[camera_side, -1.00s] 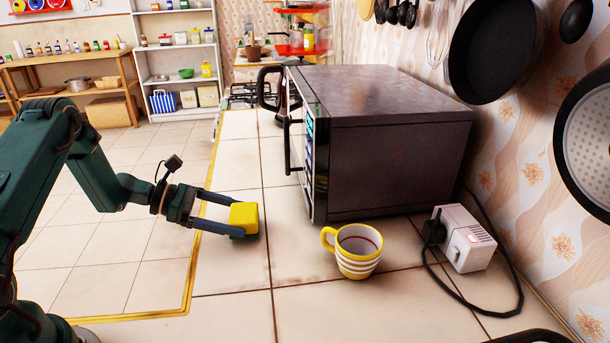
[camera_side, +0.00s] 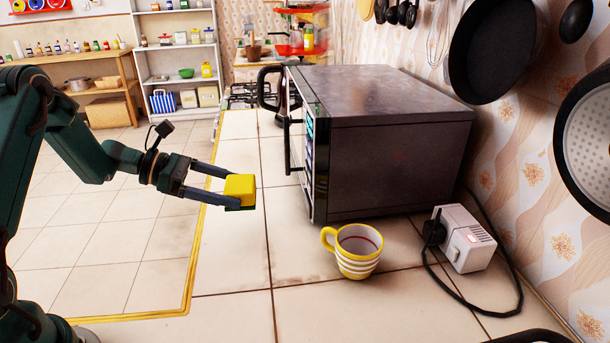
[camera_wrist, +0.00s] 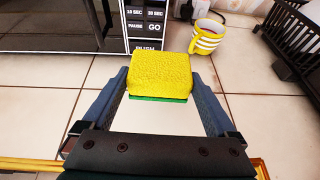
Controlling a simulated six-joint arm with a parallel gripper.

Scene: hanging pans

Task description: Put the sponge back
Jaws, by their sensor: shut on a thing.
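The sponge (camera_side: 240,187) is yellow with a green underside. My gripper (camera_side: 232,190) is shut on it, one finger on each side, and holds it above the tiled counter at the left of the microwave. In the wrist view the sponge (camera_wrist: 160,75) sits level between the two fingertips, yellow side up with the green edge facing me. The place where the sponge belongs cannot be told from these views.
A dark microwave (camera_side: 395,150) stands on the counter (camera_side: 235,290), its front facing left. A yellow-and-white striped mug (camera_side: 357,255) stands before it. A white box with a black cable (camera_side: 463,240) is at the right. Pans (camera_side: 492,50) hang on the wall.

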